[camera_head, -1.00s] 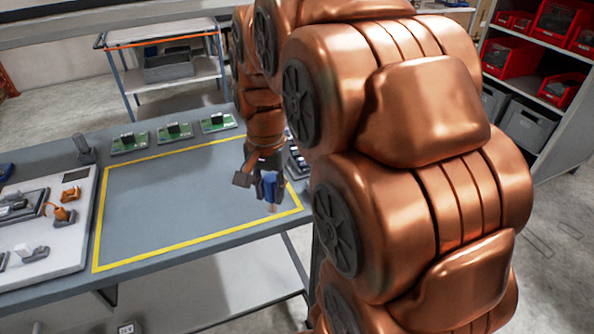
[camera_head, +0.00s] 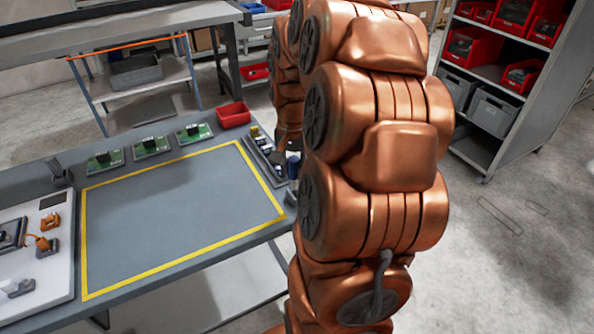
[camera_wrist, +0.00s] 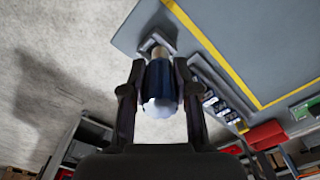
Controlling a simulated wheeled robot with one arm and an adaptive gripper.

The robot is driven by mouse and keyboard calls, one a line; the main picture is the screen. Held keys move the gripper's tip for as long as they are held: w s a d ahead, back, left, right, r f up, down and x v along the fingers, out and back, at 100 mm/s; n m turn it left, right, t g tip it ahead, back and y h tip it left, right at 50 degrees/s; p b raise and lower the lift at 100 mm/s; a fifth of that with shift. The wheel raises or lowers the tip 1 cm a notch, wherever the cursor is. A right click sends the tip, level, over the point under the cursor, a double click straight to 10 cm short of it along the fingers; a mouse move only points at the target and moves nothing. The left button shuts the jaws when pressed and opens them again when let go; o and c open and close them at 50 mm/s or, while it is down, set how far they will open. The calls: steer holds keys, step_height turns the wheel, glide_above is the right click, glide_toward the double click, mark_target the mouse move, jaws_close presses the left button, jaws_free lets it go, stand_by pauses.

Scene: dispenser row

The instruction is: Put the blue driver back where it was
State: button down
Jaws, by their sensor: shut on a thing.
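The blue driver (camera_wrist: 160,88) is in my gripper (camera_wrist: 159,80), between its two dark fingers. Its pale rounded end faces the wrist camera, and a beige part shows beyond the blue body. A dark grey holder (camera_wrist: 150,27) at the table's corner lies behind the beige part in the wrist view. I cannot tell whether the driver touches it or is above it. In the head view the blue driver (camera_head: 293,166) is small, at the table's right edge, partly hidden by my arm. A grey piece (camera_head: 290,197) shows just below it.
A tray row of small parts (camera_head: 262,157) runs along the table's right edge, close to my gripper. A red bin (camera_head: 233,114) stands behind it. The yellow-framed area (camera_head: 185,210) is empty. Green boards (camera_head: 150,147) line the back. A shelf (camera_head: 478,155) stands at the right.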

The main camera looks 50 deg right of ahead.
steer(key=shift+w+d+f, duration=0.1)
steer(key=shift+d, duration=0.8)
steer(key=shift+f+p, duration=1.05)
steer(key=shift+f, duration=0.7)
steer(key=shift+f, duration=0.15)
steer(key=c, duration=0.9)
jaws_free()
steer(key=shift+o, duration=0.2)
steer(key=shift+r, duration=0.25)
